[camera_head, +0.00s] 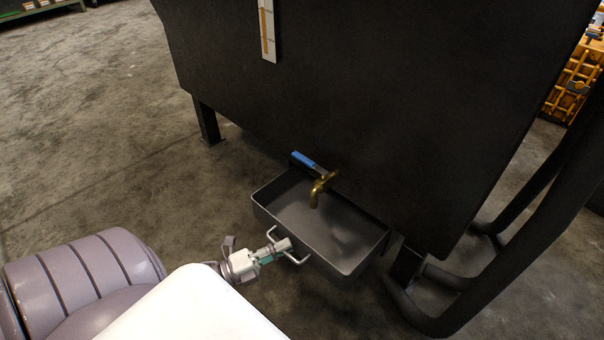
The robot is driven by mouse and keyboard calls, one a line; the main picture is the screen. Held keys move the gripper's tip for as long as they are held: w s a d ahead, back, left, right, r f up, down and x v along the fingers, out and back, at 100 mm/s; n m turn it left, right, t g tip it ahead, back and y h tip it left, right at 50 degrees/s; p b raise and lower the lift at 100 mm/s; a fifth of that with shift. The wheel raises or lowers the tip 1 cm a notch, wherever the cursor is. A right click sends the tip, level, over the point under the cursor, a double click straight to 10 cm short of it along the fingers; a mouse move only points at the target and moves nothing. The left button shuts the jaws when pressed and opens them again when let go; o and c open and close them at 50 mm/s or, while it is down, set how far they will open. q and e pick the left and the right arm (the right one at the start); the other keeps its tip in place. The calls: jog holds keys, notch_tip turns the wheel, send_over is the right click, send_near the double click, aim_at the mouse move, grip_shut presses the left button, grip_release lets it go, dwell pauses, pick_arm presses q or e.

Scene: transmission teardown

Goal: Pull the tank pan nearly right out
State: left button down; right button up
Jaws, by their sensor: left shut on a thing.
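The grey tank pan (318,222) is a shallow open tray under the big dark tank (370,90). Its near part sticks out from beneath the tank, and its far right part is hidden under the tank. A wire handle (301,259) sits on the pan's near wall. My left gripper (284,246) is shut on this handle, reaching in from the lower left. The pan looks empty. My right gripper is not in view.
A brass tap (319,188) with a blue lever (308,162) hangs over the pan. A tank leg (207,122) stands at left. Dark curved tubes (440,320) stand at right. The concrete floor at left is clear.

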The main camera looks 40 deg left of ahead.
pick_arm(q)
jog(key=s, duration=0.5)
jog(key=shift+s+a+p, duration=0.25)
jog(key=shift+p, duration=0.15)
jog(key=c, duration=1.2)
grip_release()
jog(key=v, duration=1.2)
jog(key=shift+w, duration=0.15)
